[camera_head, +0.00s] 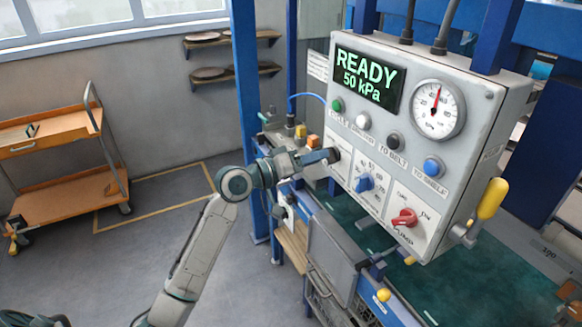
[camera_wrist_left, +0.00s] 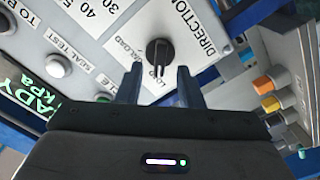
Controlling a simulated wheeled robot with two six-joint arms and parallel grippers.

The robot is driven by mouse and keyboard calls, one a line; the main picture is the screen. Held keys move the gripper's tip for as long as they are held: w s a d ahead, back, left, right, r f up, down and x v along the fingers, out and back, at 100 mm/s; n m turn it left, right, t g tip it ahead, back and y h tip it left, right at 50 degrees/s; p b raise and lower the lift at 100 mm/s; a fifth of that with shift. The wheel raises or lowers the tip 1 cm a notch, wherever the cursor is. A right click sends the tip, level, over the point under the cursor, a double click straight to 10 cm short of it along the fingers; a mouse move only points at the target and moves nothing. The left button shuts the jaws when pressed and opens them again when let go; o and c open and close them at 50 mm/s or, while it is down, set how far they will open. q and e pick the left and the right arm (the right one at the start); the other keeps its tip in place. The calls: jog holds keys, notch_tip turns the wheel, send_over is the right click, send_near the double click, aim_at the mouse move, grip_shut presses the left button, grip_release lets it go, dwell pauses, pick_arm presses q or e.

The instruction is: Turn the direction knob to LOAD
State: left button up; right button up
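The direction knob (camera_wrist_left: 158,50) is black, on a white label plate marked DIRECTION, in the left wrist view. Its bar points down in that view, toward the lettering near my fingers; that lettering is partly covered. My left gripper (camera_wrist_left: 159,82) is open, one finger to each side of the bar's lower end. I cannot tell whether either finger touches it. In the head view my left gripper (camera_head: 326,156) is at the left edge of the grey control panel (camera_head: 480,100) and mostly hides the knob. My right gripper is not in view.
A blue knob (camera_head: 364,183) and a red pump switch (camera_head: 405,218) are close by on the panel. Push buttons, a pressure gauge (camera_head: 437,109) and a READY 50 kPa display (camera_head: 367,77) sit above. A yellow handle (camera_head: 492,198) projects at right. An orange cart (camera_head: 60,150) stands far left.

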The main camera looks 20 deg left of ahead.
pick_arm(q)
jog(key=b+v, duration=0.3)
jog(key=v, duration=0.6)
dwell(0.4)
